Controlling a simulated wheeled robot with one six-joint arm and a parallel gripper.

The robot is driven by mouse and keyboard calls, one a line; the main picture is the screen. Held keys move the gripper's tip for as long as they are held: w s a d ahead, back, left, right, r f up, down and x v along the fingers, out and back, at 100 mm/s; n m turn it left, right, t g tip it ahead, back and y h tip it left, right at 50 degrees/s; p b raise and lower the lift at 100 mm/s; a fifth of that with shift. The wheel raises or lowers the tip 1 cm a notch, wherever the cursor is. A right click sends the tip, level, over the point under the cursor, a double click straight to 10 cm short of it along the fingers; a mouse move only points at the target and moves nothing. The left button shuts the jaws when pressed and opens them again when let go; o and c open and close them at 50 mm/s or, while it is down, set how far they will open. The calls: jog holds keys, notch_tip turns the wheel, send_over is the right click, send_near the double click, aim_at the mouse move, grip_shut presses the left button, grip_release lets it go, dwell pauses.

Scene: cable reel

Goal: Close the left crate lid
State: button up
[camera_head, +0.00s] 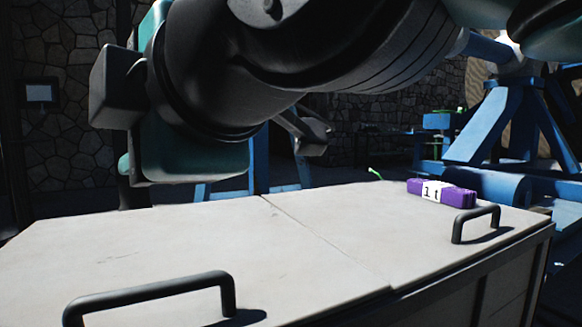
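The left crate lid (150,245) is a pale grey panel with a black bar handle (150,293) near its front edge. It lies flat, about level with the right lid (350,225), with a thin seam between them. No open gap into the crate shows. My dark arm crosses the top of the view above the lids. My gripper (212,110) is at its end, over the back of the left lid and apart from the handle. Dark blocks show on both sides of it, but its fingertips are not clear, so its opening cannot be told.
A purple block (455,196) with a white label lies on the right lid, beside that lid's black handle (476,223). Blue metal stands (490,125) are behind the crate at right. A stone wall (70,130) closes the back.

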notch_tip(320, 180, up, 4)
jog(key=shift+f+p, duration=0.15)
jog(key=shift+p, duration=0.4)
jog(key=shift+f, duration=0.1)
notch_tip(320, 180, down, 14)
jog(key=b, duration=0.7)
jog(key=shift+w+d, duration=0.1)
jog(key=shift+d, duration=0.05)
